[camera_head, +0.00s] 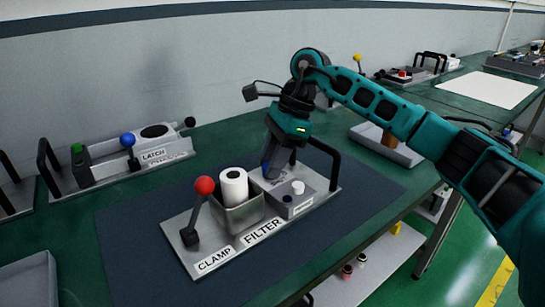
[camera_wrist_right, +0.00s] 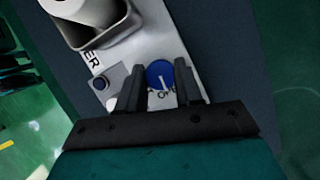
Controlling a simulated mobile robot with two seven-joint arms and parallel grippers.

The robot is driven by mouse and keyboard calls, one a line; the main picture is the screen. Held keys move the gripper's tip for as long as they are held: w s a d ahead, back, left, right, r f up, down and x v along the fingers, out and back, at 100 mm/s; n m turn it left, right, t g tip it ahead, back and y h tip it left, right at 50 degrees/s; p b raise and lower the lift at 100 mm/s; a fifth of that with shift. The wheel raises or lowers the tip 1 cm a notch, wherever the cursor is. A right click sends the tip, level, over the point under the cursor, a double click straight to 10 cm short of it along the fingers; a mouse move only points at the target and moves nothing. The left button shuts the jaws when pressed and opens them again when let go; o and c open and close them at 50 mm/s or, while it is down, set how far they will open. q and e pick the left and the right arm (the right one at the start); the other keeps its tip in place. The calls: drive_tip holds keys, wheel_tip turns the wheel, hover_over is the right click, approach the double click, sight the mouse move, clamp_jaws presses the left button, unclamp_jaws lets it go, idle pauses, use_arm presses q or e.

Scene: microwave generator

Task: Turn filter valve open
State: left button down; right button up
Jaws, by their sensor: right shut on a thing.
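The filter valve is a round blue knob (camera_wrist_right: 158,73) with a white pointer line, on the grey filter station (camera_head: 318,196). In the right wrist view the line points down toward partly hidden lettering. My right gripper (camera_wrist_right: 160,88) has its two dark fingers on either side of the knob and is shut on it. In the head view my right gripper (camera_head: 274,168) reaches down onto the back right part of the station and mostly hides the knob. My left gripper is in neither view.
A red-balled clamp lever (camera_head: 204,186) and a white filter roll (camera_head: 234,187) in a metal holder stand left of my gripper. A black handle (camera_head: 332,160) rises close on the right. A latch station (camera_head: 128,158) stands farther left. The dark mat in front is clear.

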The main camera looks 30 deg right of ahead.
drive_tip(key=shift+n+g, duration=0.3)
drive_tip(key=shift+n, duration=0.3)
drive_tip(key=o, duration=1)
drive_tip(key=shift+o, duration=0.2)
drive_tip(key=shift+r, duration=0.1)
drive_tip(key=p+v, duration=0.1)
drive_tip(key=v, duration=1.1)
drive_tip(key=shift+r, duration=0.4)
drive_tip(key=shift+d, duration=0.1)
